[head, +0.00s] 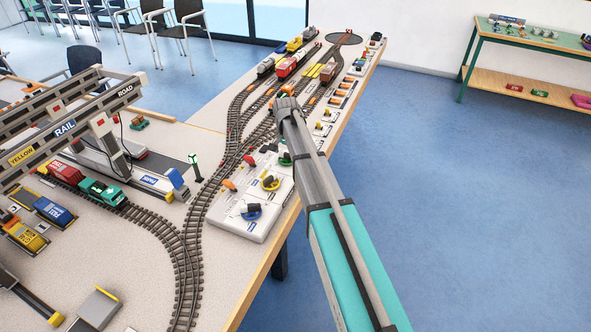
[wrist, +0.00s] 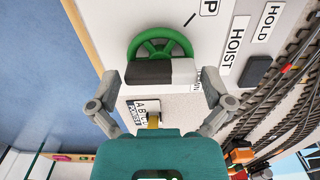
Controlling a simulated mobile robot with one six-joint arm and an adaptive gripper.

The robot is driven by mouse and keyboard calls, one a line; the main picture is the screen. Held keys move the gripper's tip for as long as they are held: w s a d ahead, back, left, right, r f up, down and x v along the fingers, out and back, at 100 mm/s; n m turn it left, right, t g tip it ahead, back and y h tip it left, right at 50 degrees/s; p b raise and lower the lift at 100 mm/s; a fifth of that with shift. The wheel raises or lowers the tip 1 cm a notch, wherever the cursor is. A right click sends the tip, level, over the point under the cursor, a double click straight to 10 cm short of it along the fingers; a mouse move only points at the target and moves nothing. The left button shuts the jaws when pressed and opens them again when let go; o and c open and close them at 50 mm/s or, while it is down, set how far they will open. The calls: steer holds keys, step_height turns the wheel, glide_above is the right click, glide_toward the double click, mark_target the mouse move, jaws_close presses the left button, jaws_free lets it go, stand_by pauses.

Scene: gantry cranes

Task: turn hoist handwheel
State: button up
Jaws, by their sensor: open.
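The green handwheel (wrist: 160,37) shows at the top middle of the wrist view, on a pale panel (wrist: 180,14) beside a HOIST label (wrist: 234,46). A block (wrist: 148,73), black on its left and pale on its right, lies across the wheel's lower part. My gripper (wrist: 162,84) is open, with one finger to each side of this block. I cannot tell whether the fingers touch it. In the head view my arm reaches over the table edge to the white control panel (head: 228,210). My arm largely hides the gripper and the hoist wheel there.
A blue handwheel (head: 252,213) and a yellow handwheel (head: 272,186) stand nearby on the panel, with orange levers (head: 229,185) beside them. Model tracks (head: 190,245) and a gantry crane (head: 65,128) lie to the left. Open blue floor (head: 450,200) lies to the right.

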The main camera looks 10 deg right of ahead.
mark_target(287, 154)
steer(key=shift+n, duration=0.4)
steer(key=n, duration=0.8)
step_height(287, 154, up, 14)
steer(key=p, duration=1.4)
steer(key=s+f+b, duration=0.3)
steer(key=s, duration=1.1)
steer(key=s+f+m+b, duration=0.1)
steer(key=s+f+b, duration=0.2)
steer(key=s, duration=1.2)
steer(key=shift+d+f, duration=0.1)
